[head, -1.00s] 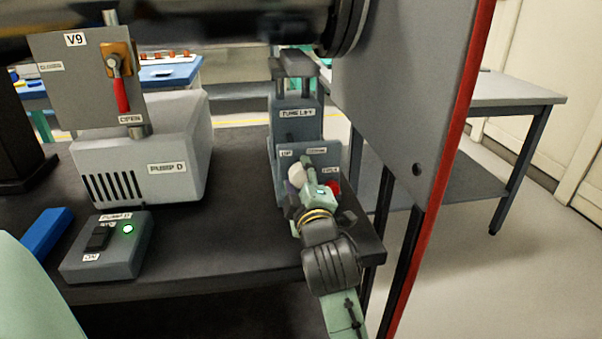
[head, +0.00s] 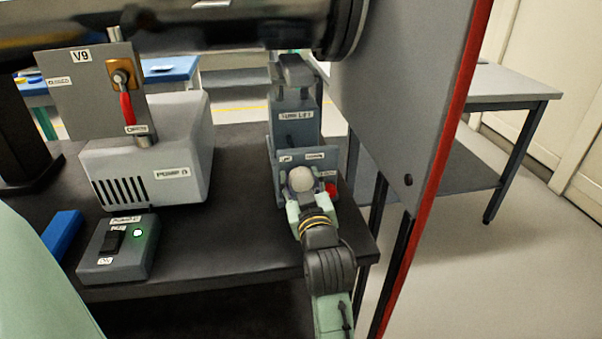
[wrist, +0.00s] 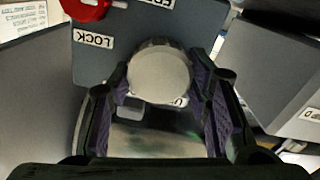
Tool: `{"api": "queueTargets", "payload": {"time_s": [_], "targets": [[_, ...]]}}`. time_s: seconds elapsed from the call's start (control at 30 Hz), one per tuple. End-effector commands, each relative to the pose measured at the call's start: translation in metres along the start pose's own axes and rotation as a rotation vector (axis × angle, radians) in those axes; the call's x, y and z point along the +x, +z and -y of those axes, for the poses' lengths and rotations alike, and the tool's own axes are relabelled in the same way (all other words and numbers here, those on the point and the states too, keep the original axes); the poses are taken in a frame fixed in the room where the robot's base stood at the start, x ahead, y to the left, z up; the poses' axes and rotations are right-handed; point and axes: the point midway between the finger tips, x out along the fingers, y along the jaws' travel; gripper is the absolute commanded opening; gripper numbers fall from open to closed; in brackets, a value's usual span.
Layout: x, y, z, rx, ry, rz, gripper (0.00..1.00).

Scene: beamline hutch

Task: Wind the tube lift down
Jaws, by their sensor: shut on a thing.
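The tube lift (head: 297,132) is a blue-grey unit at the right end of the black bench. Its front panel carries a round pale knob (head: 301,178), small UP and DOWN labels and a red lock lever (head: 331,189). My gripper (head: 303,190) is at the panel, closed around the knob. In the wrist view the knob (wrist: 160,75) sits between the two purple-padded fingers of my gripper (wrist: 161,84). The red lever (wrist: 85,8) shows at the top left, near the LOCK label. The lift's top plate (head: 296,70) is just under the dark beam tube (head: 200,25).
Pump D (head: 150,160), its switch box (head: 118,248) with a green light and valve V9 (head: 122,85) stand to the left. A grey red-edged panel (head: 400,100) stands close on the right.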

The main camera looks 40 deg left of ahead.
Motion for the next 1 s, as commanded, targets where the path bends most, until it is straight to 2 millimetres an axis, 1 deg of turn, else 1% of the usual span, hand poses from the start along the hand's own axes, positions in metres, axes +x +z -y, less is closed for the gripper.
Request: {"api": "queueTargets", "payload": {"time_s": [0.1,1.0], "targets": [[0.0,-0.0032,-0.0004,0.114,-0.002,0.002,0.17],[0.0,-0.0012,-0.0045,0.968,0.001,0.005,0.17]]}}
